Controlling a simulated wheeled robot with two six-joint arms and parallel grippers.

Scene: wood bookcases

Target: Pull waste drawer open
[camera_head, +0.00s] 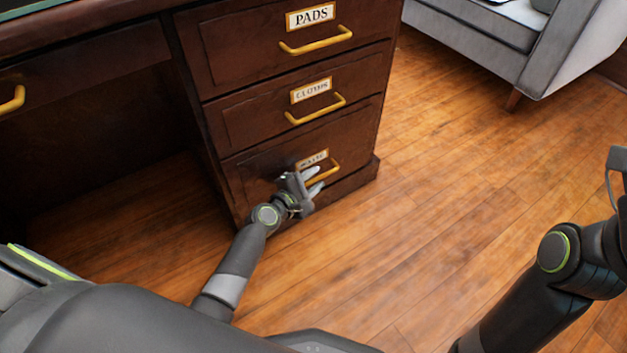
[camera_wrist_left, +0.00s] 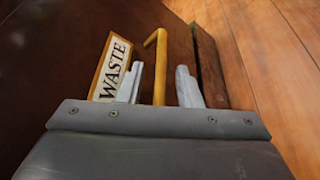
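The waste drawer (camera_head: 254,184) is the lowest of three drawers in a dark wood desk, and it looks closed. Its label (camera_head: 312,160) is partly hidden in the head view, but the label reads WASTE in the left wrist view (camera_wrist_left: 111,70). Its yellow handle (camera_head: 327,174) shows behind my left gripper (camera_head: 314,178). In the left wrist view the yellow handle (camera_wrist_left: 160,65) runs between the two pale fingers of my left gripper (camera_wrist_left: 163,85), with gaps on both sides. That gripper is open around the handle. My right arm shows at the right edge; its fingers are out of view.
Above are the PADS drawer (camera_head: 290,45) and a middle drawer (camera_head: 295,100), each with a yellow handle. A grey sofa (camera_head: 560,50) stands at the upper right. The wood floor (camera_head: 430,190) right of the desk is clear.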

